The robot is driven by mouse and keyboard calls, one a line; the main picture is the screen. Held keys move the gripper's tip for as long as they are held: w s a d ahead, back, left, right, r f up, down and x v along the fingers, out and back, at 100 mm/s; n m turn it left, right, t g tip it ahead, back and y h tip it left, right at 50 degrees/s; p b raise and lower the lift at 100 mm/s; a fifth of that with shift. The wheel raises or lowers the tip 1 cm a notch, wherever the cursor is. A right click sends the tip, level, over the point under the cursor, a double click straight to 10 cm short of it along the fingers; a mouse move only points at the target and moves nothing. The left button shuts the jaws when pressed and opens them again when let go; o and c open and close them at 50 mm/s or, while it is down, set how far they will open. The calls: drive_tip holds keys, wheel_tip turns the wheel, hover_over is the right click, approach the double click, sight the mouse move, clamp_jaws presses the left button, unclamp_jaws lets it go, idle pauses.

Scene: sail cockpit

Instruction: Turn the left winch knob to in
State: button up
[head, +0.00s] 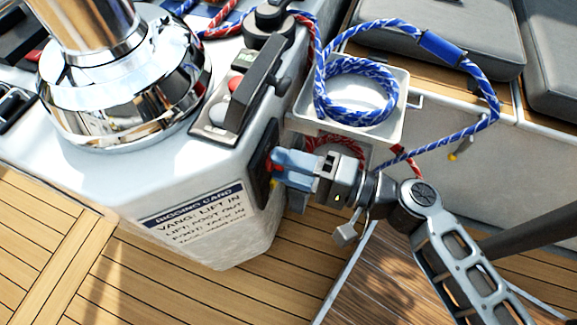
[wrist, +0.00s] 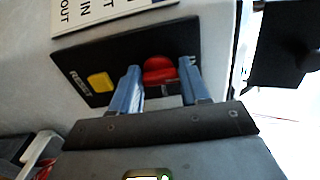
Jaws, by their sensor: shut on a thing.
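A red knob (wrist: 159,70) sits on a black panel (wrist: 70,59) on the side of the white console. The panel also carries a yellow button (wrist: 100,82) beside lettering that seems to read RESET. My gripper (wrist: 160,77) has its two blue fingers on either side of the red knob, shut on it. In the head view my gripper (head: 275,163) reaches the panel from the right and its fingers cover most of the knob. I cannot read which way the knob is set.
A rigging card (head: 195,215) is fixed on the console's front face. A chrome winch (head: 120,85) stands on top, near a lever block (head: 240,90). A white tray (head: 397,107) with coiled blue rope (head: 355,95) hangs just above my gripper. Grey cushions (head: 440,40) lie behind.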

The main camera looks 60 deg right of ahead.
drive_tip(key=shift+n, duration=0.3)
drive_tip(key=o, duration=1)
drive_tip(key=shift+o, duration=0.2)
drive_tip(key=v, duration=0.8)
drive_tip(key=shift+w, duration=0.1)
